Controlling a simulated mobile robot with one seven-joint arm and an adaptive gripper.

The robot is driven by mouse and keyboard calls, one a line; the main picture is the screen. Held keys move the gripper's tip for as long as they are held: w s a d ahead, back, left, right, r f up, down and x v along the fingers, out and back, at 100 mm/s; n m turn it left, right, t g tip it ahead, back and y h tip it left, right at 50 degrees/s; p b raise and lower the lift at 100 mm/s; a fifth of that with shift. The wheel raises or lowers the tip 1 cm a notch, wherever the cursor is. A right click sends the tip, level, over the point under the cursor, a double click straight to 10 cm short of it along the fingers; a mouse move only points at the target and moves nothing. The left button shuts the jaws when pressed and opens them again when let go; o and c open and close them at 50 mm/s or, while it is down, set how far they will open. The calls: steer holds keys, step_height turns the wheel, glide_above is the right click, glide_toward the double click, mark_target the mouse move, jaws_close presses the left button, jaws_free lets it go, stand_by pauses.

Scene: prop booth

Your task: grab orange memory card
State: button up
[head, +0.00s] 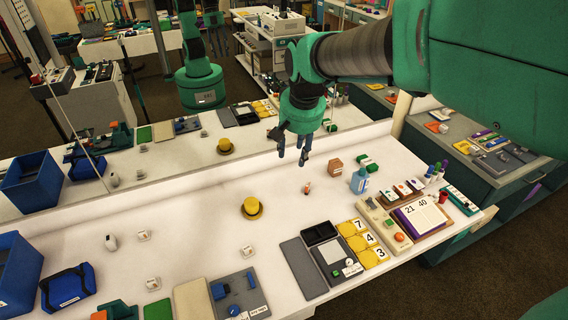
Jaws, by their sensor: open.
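My gripper (304,158) hangs open and empty above the back part of the white counter, fingers pointing down. I cannot surely tell an orange memory card in this view. A row of small white cards (402,189) with coloured marks lies on a brownish holder at the right, right of and nearer than my gripper. Their markings are too small to read. A small orange-pink piece (307,188) stands on the counter just below and nearer than my gripper. Nothing touches the fingers.
A yellow hat (252,208) sits mid-counter. Yellow number cards (363,242) lie in front. A mirror runs behind the counter. The left middle is mostly clear.

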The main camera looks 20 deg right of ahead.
steer(key=w+d+f+m+g, duration=0.1)
steer(key=w+d+f, duration=0.35)
steer(key=w, duration=0.25)
steer(key=w+d+f+m+g, duration=0.1)
steer(key=w+d+f+m, duration=0.1)
steer(key=w+d+f, duration=0.3)
steer(key=m+g+p, duration=0.1)
steer(key=m, duration=0.1)
glide_above(309, 184)
step_height(309, 184, down, 18)
steer(key=shift+w+y, duration=0.2)
steer(key=shift+y, duration=0.1)
steer(key=shift+f+b, duration=0.65)
steer(key=shift+f, duration=3.55)
steer(key=shift+s+f+b, duration=0.15)
steer(key=shift+f+b, duration=0.7)
steer(key=shift+f, duration=1.75)
